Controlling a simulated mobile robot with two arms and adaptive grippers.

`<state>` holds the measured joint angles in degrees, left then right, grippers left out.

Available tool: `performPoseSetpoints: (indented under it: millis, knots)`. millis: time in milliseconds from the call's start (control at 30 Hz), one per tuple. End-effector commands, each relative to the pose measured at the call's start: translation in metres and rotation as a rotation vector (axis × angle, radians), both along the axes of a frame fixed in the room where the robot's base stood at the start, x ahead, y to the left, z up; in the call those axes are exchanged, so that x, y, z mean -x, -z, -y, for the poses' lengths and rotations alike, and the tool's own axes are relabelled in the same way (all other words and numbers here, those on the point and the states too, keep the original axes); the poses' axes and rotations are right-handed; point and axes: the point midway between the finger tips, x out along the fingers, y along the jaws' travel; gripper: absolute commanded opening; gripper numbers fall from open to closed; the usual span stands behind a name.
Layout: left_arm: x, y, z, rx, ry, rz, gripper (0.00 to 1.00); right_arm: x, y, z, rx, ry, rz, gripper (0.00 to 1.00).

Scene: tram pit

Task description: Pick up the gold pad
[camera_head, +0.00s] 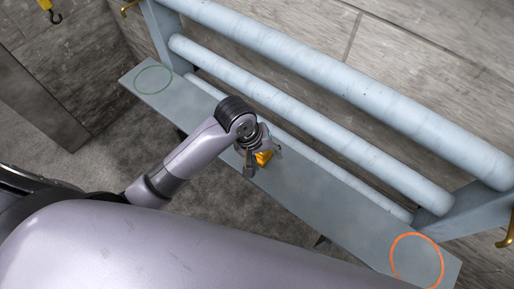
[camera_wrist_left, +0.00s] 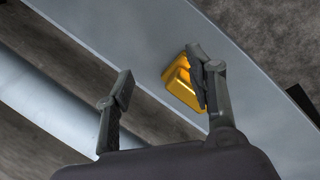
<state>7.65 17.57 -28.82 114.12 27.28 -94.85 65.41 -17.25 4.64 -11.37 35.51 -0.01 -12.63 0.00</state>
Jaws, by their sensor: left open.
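The gold pad (camera_head: 263,158) is on the grey-blue bench seat (camera_head: 317,196), near its middle, partly hidden by my left gripper in the head view. My left gripper (camera_head: 262,164) is open and close over the pad. In the left wrist view the pad (camera_wrist_left: 182,83) is a shiny gold block. It sits beside the right finger of my left gripper (camera_wrist_left: 160,88), which covers part of its right side. The space between the fingers shows mostly bare seat. I cannot tell whether a finger touches the pad. My right gripper is not in view.
An orange ring (camera_head: 417,261) marks the right end of the seat and a green ring (camera_head: 153,79) the left end. Pale blue backrest bars (camera_head: 310,127) run behind the seat, close to my left gripper. A yellow hook (camera_head: 50,14) hangs at top left.

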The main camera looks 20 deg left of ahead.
Motion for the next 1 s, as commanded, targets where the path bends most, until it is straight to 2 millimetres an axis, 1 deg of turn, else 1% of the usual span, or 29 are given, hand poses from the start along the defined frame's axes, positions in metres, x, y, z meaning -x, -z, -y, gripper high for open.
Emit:
performPoseSetpoints:
  millis: [33, 133, 200, 300, 400, 500, 567, 667, 1000]
  knots:
    - [-0.015, -0.021, -0.001, -0.01, -0.071, -0.03, 0.5, 0.0, -0.004, 0.0, 0.0, 0.0, 0.0, 0.4]
    - [-0.029, -0.051, -0.005, -0.043, -0.251, -0.122, 0.5, 0.0, -0.007, 0.0, 0.0, 0.0, 0.0, 0.4]
    - [-0.036, -0.069, -0.013, -0.08, -0.375, -0.17, 0.5, 0.0, -0.009, 0.0, 0.0, 0.0, 0.0, 0.4]
    - [-0.043, -0.09, -0.025, -0.131, -0.53, -0.214, 0.5, -0.001, -0.011, 0.0, 0.0, 0.0, 0.001, 0.4]
    - [-0.047, -0.105, -0.035, -0.169, -0.641, -0.235, 0.5, -0.001, -0.012, 0.0, 0.0, -0.001, 0.001, 0.4]
    - [-0.048, -0.111, -0.04, -0.19, -0.704, -0.246, 0.5, -0.001, -0.013, 0.0, 0.0, -0.001, 0.002, 0.4]
    - [-0.048, -0.108, -0.042, -0.196, -0.721, -0.251, 0.5, -0.001, -0.014, -0.001, 0.0, -0.001, 0.002, 0.4]
    - [-0.047, -0.093, -0.042, -0.198, -0.727, -0.254, 0.5, -0.001, -0.016, -0.001, -0.001, -0.001, 0.002, 0.4]
    - [-0.048, -0.02, -0.042, -0.195, -0.726, -0.251, 0.5, -0.001, -0.026, -0.001, -0.001, -0.001, 0.002, 0.4]
